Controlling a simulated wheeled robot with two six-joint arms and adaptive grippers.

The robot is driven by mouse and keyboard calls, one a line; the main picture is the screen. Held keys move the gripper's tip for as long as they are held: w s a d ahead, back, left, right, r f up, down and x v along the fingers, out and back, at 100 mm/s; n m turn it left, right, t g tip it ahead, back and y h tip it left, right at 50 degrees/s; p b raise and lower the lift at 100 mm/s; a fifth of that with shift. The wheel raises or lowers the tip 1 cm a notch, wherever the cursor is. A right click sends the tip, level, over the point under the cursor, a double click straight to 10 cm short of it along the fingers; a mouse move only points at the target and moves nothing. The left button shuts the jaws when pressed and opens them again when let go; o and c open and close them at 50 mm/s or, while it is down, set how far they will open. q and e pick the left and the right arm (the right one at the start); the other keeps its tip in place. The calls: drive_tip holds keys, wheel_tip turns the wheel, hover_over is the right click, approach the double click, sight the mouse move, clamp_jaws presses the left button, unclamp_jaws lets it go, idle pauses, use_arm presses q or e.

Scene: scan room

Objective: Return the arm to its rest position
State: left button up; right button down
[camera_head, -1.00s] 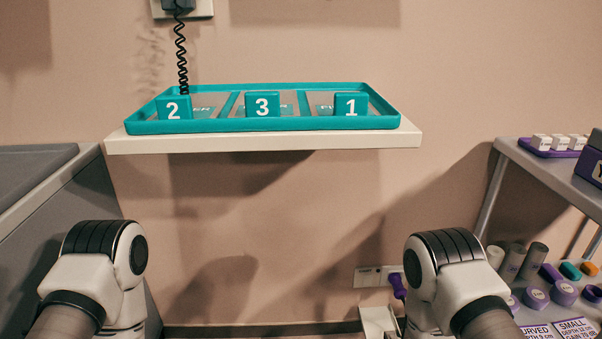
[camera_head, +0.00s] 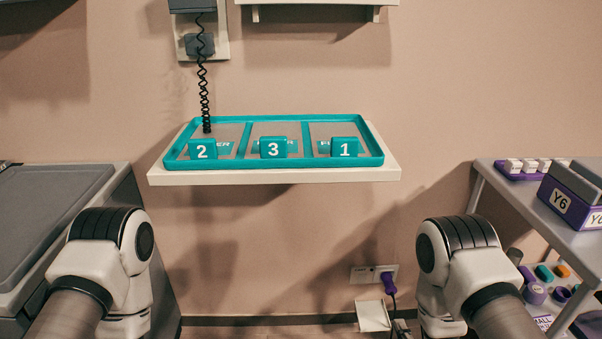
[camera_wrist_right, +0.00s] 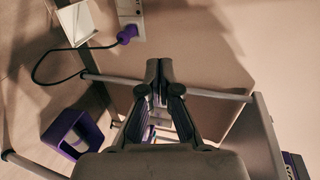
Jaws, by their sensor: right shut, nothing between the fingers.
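My right arm (camera_head: 462,262) comes in at the lower right of the head view, bent, with its gripper out of that frame. In the right wrist view my right gripper (camera_wrist_right: 158,72) is shut and empty, its fingertips together, pointing toward the wall and floor beside the table frame. My left arm (camera_head: 105,258) is bent at the lower left of the head view, and its gripper is not in view.
A wall shelf (camera_head: 275,176) bears a teal tray (camera_head: 372,161) with blocks numbered 2, 3 and 1. A grey table (camera_head: 520,190) with purple boxes stands right, a grey-topped unit (camera_head: 50,205) left. A purple plug (camera_head: 388,283) sits in a wall socket.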

drive_tip(key=s+d+r+n+g+p, duration=0.25)
drive_tip(key=s+r+p, duration=0.25)
drive_tip(key=r+p, duration=0.5)
drive_tip(key=s+d+r+n+g+p, duration=0.1)
drive_tip(key=s+r+n+g+p, duration=0.2)
drive_tip(key=r+p, duration=0.75)
drive_tip(key=s+a+f+n+g+p, duration=0.1)
drive_tip(key=s+n+g+p, duration=0.5)
drive_tip(key=s, duration=1.3)
drive_tip(key=n+g, duration=0.3)
drive_tip(key=n, duration=0.3)
drive_tip(key=shift+s+f, duration=0.15)
drive_tip(key=shift+f, duration=0.05)
